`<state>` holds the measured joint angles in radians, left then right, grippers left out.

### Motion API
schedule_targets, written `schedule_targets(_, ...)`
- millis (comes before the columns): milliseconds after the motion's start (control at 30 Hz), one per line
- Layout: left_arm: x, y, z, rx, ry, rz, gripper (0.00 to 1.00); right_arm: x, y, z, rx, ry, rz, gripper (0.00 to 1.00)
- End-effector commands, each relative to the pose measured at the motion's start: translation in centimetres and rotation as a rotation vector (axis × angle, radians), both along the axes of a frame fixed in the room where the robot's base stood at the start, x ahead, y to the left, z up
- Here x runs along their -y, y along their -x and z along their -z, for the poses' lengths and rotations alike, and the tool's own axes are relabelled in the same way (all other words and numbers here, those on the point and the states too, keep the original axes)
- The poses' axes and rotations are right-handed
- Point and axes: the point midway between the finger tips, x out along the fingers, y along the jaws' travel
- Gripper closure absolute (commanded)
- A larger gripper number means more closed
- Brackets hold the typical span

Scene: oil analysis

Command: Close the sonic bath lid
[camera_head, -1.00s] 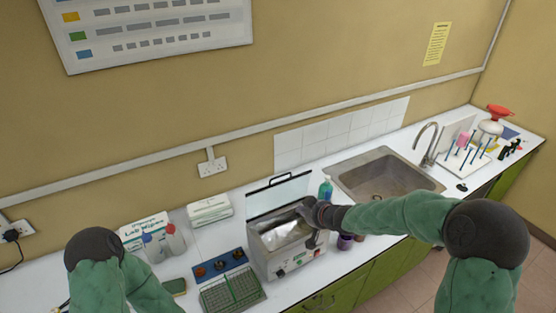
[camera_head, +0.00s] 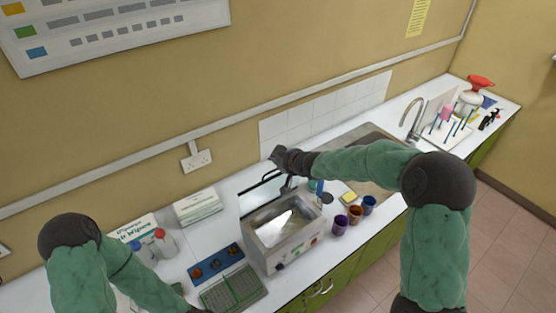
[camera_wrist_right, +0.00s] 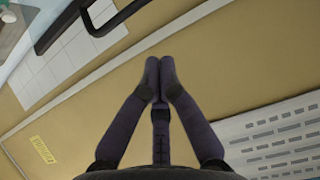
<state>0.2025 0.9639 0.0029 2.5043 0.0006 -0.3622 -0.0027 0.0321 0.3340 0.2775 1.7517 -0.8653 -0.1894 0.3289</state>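The sonic bath (camera_head: 290,248) is a metal box on the counter, with its basin uncovered. Its pale lid (camera_head: 252,199) stands raised at the back, with a black handle along its top. In the right wrist view the black handle (camera_wrist_right: 64,22) crosses the upper left, apart from the fingers. My right gripper (camera_head: 281,160) is above and behind the bath, close to the lid's upper right. Its fingertips (camera_wrist_right: 159,68) are together with nothing between them. Whether it touches the lid cannot be told from the head view. My left arm is at lower left, its gripper out of frame.
Several coloured cups (camera_head: 355,214) stand right of the bath, before the sink (camera_head: 372,138). The wall is close behind.

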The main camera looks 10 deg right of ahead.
Motion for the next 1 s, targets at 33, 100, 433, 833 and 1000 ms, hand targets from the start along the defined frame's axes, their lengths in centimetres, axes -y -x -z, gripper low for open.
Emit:
schedule_targets(33,0.0,-0.1,0.1,0.001,0.000,0.000,0.60,-0.4,-0.7,0.7,-0.003,-0.001,-0.001,1.00)
schedule_targets(100,0.0,-0.1,0.1,0.002,0.000,-0.001,0.60,-0.8,-1.6,1.2,-0.001,-0.001,-0.002,1.00)
schedule_targets(433,0.0,-0.1,0.0,0.002,0.000,-0.001,0.60,-1.7,-4.1,3.1,-0.001,0.000,0.001,1.00)
schedule_targets(833,0.0,-0.1,0.0,0.002,0.000,-0.001,0.60,-0.5,-1.1,4.1,-0.001,0.000,0.001,1.00)
schedule_targets(1000,0.0,-0.1,0.0,0.002,0.000,-0.001,0.60,-0.4,-0.8,4.2,0.000,0.000,0.000,1.00)
